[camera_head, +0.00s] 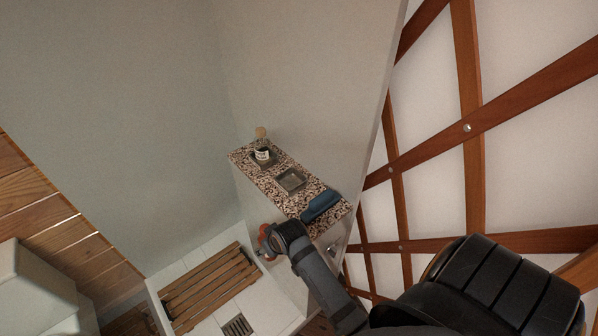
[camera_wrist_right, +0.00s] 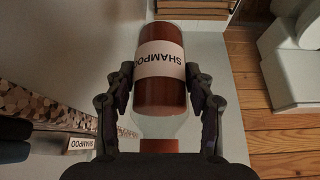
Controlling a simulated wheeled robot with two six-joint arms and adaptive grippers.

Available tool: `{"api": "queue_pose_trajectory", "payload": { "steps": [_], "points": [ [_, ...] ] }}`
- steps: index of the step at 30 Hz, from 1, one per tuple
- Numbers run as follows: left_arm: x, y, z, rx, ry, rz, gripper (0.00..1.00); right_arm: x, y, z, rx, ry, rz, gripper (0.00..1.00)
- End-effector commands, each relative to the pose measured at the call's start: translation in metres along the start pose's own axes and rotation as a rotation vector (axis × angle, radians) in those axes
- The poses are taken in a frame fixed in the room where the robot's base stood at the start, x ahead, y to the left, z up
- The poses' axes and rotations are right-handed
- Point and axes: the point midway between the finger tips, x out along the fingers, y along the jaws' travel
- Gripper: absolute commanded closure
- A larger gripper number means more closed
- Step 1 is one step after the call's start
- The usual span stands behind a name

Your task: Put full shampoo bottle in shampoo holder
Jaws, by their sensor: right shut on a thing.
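My right gripper (camera_wrist_right: 159,75) is shut on the shampoo bottle (camera_wrist_right: 160,92), with one finger on each side. The bottle holds red-brown liquid and has a white SHAMPOO label, upside down in the wrist view, and an orange-red cap. In the head view my right gripper (camera_head: 270,241) and a small red part of the bottle (camera_head: 264,236) show just left of the speckled shelf, apart from it. A square recessed holder (camera_head: 291,180) on the shelf looks empty. A white SHAMPOO tag (camera_wrist_right: 82,144) shows at the shelf edge in the wrist view. My left gripper is out of view.
Below lie a wooden slatted mat (camera_head: 208,285) and a drain (camera_head: 237,326). Walls bound the shelf.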

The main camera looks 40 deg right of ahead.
Motion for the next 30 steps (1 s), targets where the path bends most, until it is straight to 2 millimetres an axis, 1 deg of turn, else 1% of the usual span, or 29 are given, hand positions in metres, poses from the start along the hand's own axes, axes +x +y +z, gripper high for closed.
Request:
{"api": "queue_pose_trajectory", "payload": {
  "steps": [1,2,3,5,6,9,12,13,15,17,20,21,23,30],
  "points": [
    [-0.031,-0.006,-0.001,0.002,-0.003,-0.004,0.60,-0.037,0.013,-0.036,-0.029,0.013,-0.002,0.91],
    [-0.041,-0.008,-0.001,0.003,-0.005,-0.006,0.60,-0.052,0.019,-0.050,-0.045,0.014,-0.009,0.91],
    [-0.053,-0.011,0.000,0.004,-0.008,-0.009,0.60,-0.072,0.028,-0.068,-0.069,0.013,-0.021,0.91],
    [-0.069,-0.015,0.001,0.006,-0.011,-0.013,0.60,-0.101,0.038,-0.092,-0.103,0.010,-0.039,0.91],
    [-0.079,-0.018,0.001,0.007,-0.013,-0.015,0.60,-0.119,0.045,-0.105,-0.124,0.008,-0.051,0.91],
    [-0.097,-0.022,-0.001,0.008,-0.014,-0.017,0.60,-0.159,0.057,-0.132,-0.172,0.005,-0.080,0.91],
    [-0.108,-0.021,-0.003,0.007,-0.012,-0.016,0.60,-0.185,0.065,-0.147,-0.204,0.002,-0.102,0.91],
    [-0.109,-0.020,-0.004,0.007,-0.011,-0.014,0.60,-0.191,0.066,-0.149,-0.210,0.001,-0.107,0.91],
    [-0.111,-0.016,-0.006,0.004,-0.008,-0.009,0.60,-0.198,0.068,-0.153,-0.219,0.001,-0.117,0.91],
    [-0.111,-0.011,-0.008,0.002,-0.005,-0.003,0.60,-0.200,0.068,-0.153,-0.223,0.001,-0.121,0.91],
    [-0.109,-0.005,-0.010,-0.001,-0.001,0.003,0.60,-0.198,0.069,-0.153,-0.223,0.000,-0.124,0.91],
    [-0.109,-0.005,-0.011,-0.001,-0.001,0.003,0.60,-0.195,0.072,-0.154,-0.222,0.000,-0.124,0.91],
    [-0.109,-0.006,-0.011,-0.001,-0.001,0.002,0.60,-0.188,0.082,-0.157,-0.221,-0.001,-0.121,0.91],
    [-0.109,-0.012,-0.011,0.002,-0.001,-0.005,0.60,-0.142,0.136,-0.178,-0.217,0.001,-0.122,0.91]
  ]
}}
